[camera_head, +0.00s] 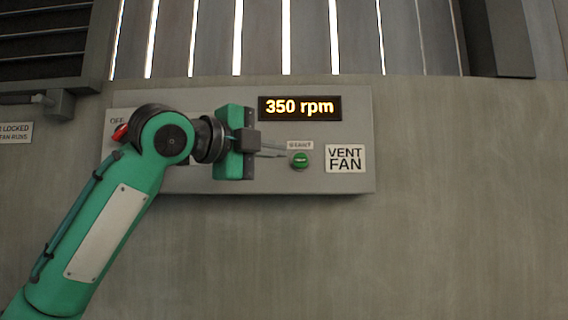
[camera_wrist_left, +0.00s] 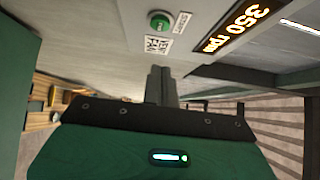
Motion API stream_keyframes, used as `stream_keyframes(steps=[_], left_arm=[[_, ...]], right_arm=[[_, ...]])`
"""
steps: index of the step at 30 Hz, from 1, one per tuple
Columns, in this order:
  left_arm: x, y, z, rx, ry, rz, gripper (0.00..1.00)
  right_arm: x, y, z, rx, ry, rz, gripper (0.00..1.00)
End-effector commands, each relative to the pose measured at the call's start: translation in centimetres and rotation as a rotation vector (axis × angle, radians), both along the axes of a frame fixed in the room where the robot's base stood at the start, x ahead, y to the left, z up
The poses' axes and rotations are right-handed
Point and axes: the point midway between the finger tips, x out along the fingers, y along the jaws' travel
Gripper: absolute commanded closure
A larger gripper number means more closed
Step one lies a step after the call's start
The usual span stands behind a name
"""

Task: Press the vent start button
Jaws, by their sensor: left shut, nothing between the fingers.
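The green round start button (camera_head: 300,160) sits on the grey control panel (camera_head: 345,186), under a small "START" label. It also shows at the top of the left wrist view (camera_wrist_left: 160,22). My left gripper (camera_head: 284,154) is shut and empty, with its narrow fingertips just left of the button in the head view. In the left wrist view the fingertips (camera_wrist_left: 160,72) point toward the button, with a visible gap between them. The panel's display (camera_head: 300,107) reads "350 rpm". My right gripper is not in view.
A "VENT FAN" label (camera_head: 345,158) is right of the button. A red knob (camera_head: 120,132) near an "OFF" label is partly hidden by my left arm. A slatted vent (camera_head: 290,40) lies above the panel. The wall to the right and below is bare.

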Motion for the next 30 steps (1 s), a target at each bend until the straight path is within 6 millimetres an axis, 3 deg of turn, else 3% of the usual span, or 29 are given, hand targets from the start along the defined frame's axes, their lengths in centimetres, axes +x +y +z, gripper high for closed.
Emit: stream_keyframes(steps=[3,10,20,30], left_arm=[[-1.5,1.6,-0.5,-0.001,-0.002,0.002,1.00],[-3.4,3.5,-0.2,0.001,-0.001,0.001,1.00],[-3.8,3.8,0.0,0.001,0.000,0.000,1.00],[-3.8,3.8,0.0,0.001,-0.001,0.000,1.00]], right_arm=[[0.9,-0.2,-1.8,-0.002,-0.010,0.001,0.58],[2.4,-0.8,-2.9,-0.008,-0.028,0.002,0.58],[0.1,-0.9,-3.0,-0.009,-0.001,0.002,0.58],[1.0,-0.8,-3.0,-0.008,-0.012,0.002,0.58]])
